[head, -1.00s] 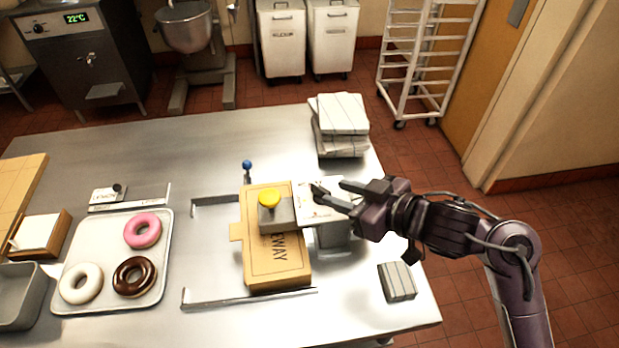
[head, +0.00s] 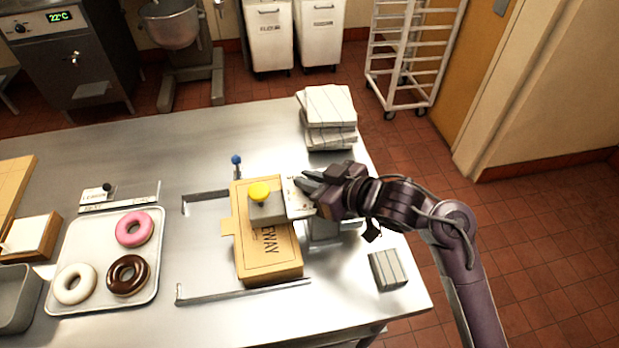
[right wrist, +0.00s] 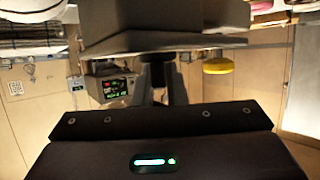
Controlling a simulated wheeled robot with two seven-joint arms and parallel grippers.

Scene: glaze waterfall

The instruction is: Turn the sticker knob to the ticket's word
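A grey sticker press with a yellow button (head: 259,192) stands over the cardboard box (head: 268,252). A white lettered plate (head: 297,196) is at its right side; its words are too small to read. My right gripper (head: 306,182) is at this plate, its fingertips over the spot where a small dark knob sits, which they now hide in the head view. In the right wrist view a dark stub (right wrist: 158,68) shows between the fingertips; whether they grip it is unclear. The yellow button also shows in the right wrist view (right wrist: 218,66). My left gripper is out of view.
A tray (head: 70,300) with three donuts lies left, below a small lettered sign (head: 96,196). A wooden holder with white paper (head: 32,236) is at the far left.

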